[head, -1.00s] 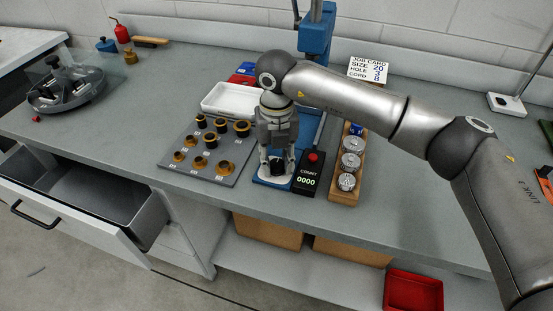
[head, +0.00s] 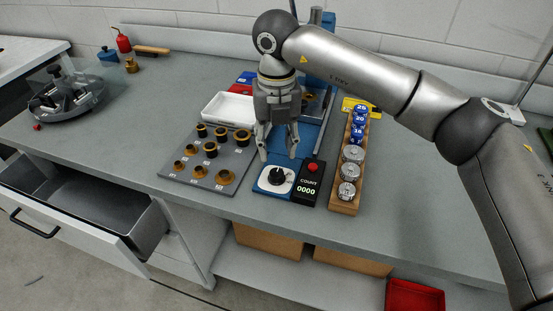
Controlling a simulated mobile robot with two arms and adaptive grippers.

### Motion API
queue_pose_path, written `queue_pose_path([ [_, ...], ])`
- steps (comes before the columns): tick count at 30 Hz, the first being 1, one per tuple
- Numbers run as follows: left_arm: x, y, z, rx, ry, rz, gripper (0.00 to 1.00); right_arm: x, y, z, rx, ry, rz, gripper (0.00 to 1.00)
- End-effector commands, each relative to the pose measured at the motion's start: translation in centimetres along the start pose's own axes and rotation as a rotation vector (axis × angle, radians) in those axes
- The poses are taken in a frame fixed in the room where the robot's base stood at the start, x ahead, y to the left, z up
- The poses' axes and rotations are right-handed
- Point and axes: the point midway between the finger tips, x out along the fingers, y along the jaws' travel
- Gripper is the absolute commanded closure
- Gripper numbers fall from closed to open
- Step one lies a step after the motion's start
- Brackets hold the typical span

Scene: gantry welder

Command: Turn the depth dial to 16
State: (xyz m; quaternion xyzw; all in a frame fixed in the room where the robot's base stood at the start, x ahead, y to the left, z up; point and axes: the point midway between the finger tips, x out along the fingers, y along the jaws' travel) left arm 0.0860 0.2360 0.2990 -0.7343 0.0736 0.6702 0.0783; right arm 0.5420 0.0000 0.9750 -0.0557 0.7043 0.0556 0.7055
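The depth dial is a black knob (head: 277,177) on a white round face, at the front of the blue machine base (head: 259,191). The number it points to is too small to read. My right gripper (head: 278,157) hangs above and just behind the dial, fingers pointing down and spread apart, with nothing between them. It appears clear of the knob. My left gripper is not in view.
A black counter box (head: 308,188) with a red button, reading 0000, stands right beside the dial. A wooden rack (head: 345,203) with blue and silver discs is further right. A grey board (head: 198,172) with brass-coloured rings and a white tray (head: 229,105) are left. An open drawer (head: 82,206) is at lower left.

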Motion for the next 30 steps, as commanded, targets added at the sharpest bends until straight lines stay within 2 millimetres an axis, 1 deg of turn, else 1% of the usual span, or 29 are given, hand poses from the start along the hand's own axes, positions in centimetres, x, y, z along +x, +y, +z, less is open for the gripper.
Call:
queue_pose_path([
  [1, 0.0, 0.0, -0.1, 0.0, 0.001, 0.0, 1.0, -1.0, 0.1, 0.1, 0.0, -0.003, 0.001, 0.61],
  [3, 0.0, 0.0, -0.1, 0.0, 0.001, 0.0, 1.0, -2.1, 0.1, 0.1, 0.0, -0.003, 0.001, 0.61],
  [8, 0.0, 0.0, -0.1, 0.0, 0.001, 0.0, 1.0, -3.7, 0.1, 0.0, 0.0, -0.001, 0.001, 0.61],
  [12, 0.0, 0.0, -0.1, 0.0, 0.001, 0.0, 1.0, -4.0, 0.0, 0.0, -0.001, 0.0, 0.001, 0.61],
  [23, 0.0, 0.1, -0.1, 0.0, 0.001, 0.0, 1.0, -4.0, 0.0, 0.0, 0.0, 0.0, 0.001, 0.61],
  [26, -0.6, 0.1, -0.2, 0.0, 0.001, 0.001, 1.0, -4.7, 0.0, 0.0, 0.0, 0.0, 0.001, 0.61],
  [30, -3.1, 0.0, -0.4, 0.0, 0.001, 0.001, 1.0, -7.1, 0.0, 0.0, 0.0, -0.001, 0.001, 0.61],
])
